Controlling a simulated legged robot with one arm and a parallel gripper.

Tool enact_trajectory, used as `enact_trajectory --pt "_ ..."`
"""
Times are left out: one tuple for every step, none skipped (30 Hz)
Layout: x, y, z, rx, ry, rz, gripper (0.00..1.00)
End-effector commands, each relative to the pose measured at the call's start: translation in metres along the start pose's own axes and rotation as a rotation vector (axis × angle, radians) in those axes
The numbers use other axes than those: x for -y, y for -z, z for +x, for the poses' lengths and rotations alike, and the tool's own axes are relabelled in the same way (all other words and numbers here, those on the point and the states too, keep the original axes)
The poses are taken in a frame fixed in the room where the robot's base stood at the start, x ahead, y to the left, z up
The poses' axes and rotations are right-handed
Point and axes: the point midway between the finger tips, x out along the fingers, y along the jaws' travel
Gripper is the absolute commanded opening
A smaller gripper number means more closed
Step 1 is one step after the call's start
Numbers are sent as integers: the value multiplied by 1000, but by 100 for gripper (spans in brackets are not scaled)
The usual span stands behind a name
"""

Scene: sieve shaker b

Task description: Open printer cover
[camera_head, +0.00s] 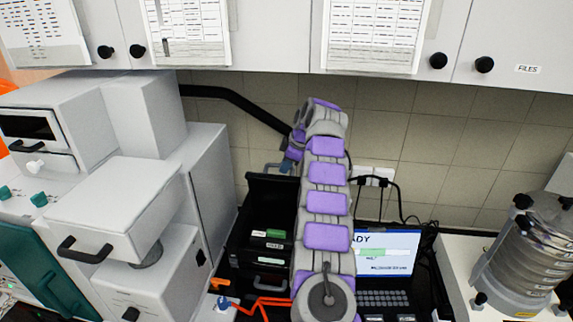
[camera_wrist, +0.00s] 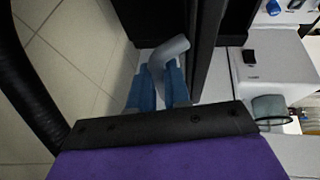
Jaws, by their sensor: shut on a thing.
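The black printer (camera_head: 243,262) stands in the middle of the counter, partly hidden behind my arm. Its black cover (camera_head: 272,200) appears raised, standing up at the back, with the inside of the printer showing below. A grey handle (camera_head: 272,168) is at the cover's top edge. My gripper (camera_head: 289,164) is at this handle, mostly hidden by my arm's end. In the wrist view, the blue fingers of my gripper (camera_wrist: 158,84) are shut on the curved grey handle (camera_wrist: 174,48), beside the dark cover panel (camera_wrist: 204,50).
A grey machine (camera_head: 120,210) stands close on the left. A laptop (camera_head: 390,260) is right of my arm, and a clear sieve stack (camera_head: 530,250) stands far right. White wall cabinets (camera_head: 270,35) hang above. An orange cable (camera_head: 262,303) lies in front of the printer.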

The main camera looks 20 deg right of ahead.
Motion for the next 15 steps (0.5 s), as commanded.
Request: enact_trajectory --pt "3 -1 7 4 14 -1 0" --pt "3 -1 7 4 14 -1 0" --pt "3 -1 7 4 14 -1 0" --pt "3 -1 7 4 14 -1 0" --pt "3 -1 7 4 14 -1 0" --pt "3 -1 7 4 14 -1 0" --pt "3 -1 7 4 14 -1 19" --pt "3 -1 7 4 14 -1 22" --pt "3 -1 6 3 13 -1 25" --pt "3 -1 6 3 12 -1 28" --pt "2 -1 5 3 11 -1 31" --pt "2 -1 5 2 9 -1 35" --pt "2 -1 4 2 8 -1 38" --pt "2 -1 3 1 6 -1 41" --pt "2 -1 1 1 4 0 42"
